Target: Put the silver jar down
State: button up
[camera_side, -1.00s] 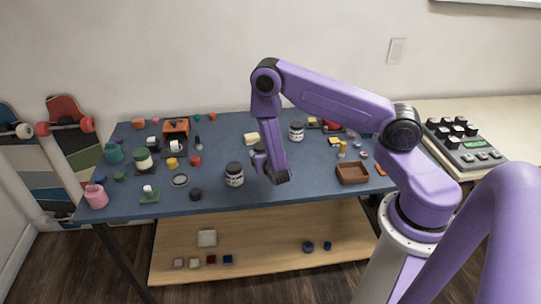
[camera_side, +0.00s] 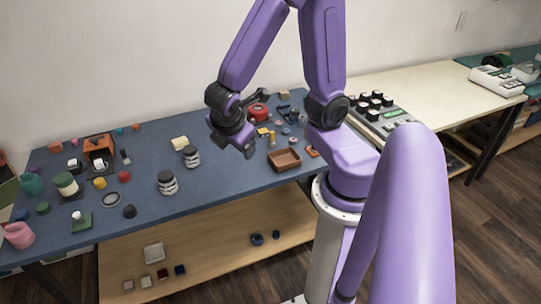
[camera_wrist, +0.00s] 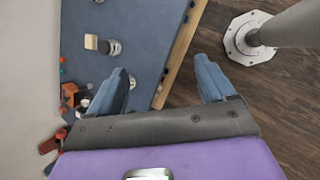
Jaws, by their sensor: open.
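A jar with a dark lid and pale silver-grey body (camera_side: 168,182) stands upright on the blue tabletop (camera_side: 235,178). A second, similar jar (camera_side: 191,157) stands upright behind it; I cannot tell by colour which is the silver one. One such jar also shows beside the cream block in the wrist view (camera_wrist: 113,48). My gripper (camera_side: 256,123) is raised above the table, right of both jars. Its fingers are spread wide, with nothing between them in the wrist view (camera_wrist: 161,65). My gripper covers part of the table behind it.
A cream block (camera_side: 180,143) lies close to the second jar. A brown tray (camera_side: 284,160) and a red round thing (camera_side: 258,111) are to the right. Several small items, an orange holder (camera_side: 98,146) and a pink jar (camera_side: 19,236) crowd the left.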

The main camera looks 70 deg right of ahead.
jog(key=s+a+r+m+g+y, duration=0.1)
jog(key=s+a+r+g+y, duration=0.1)
jog(key=s+a+y, duration=0.4)
jog(key=s+r, duration=0.1)
jog(key=s, duration=0.4)
jog(key=shift+s+a+r+m, duration=0.15)
jog(key=shift+s+r+m, duration=0.05)
jog(key=shift+m, duration=0.2)
jog(key=shift+w, duration=0.1)
dwell(1.1)
